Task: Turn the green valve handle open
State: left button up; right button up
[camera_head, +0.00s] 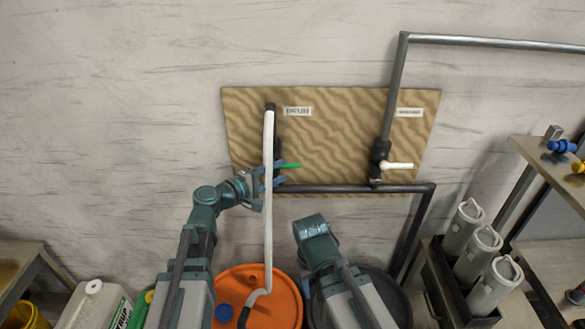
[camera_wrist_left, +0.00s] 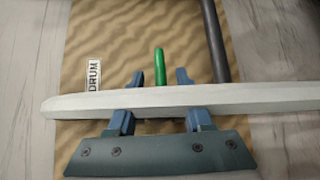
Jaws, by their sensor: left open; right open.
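The green valve handle (camera_head: 290,166) sticks out to the right on the left pipe of the wooden board (camera_head: 345,130). My left gripper (camera_head: 277,178) is open, close to the handle. In the left wrist view the green handle (camera_wrist_left: 159,64) stands upright, its lower end between the open fingertips (camera_wrist_left: 160,77). A white lance (camera_head: 268,150) runs in front of the left gripper; in the left wrist view the lance (camera_wrist_left: 260,97) crosses the fingers and hides their middle part. I cannot tell whether the fingers touch the handle. My right arm shows low in the middle; its gripper is hidden.
A white valve handle (camera_head: 398,165) is on the right pipe. An orange drum (camera_head: 290,290) stands below, with a dark drum (camera_head: 392,290) beside it. White canisters (camera_head: 480,250) stand in a rack at right. A jug (camera_head: 95,305) is at lower left.

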aim_at(290, 167)
pick_arm(q)
jog(key=x, duration=0.6)
jog(key=shift+b, duration=0.35)
grip_shut()
jog(key=shift+s, duration=0.1)
dwell(1.0)
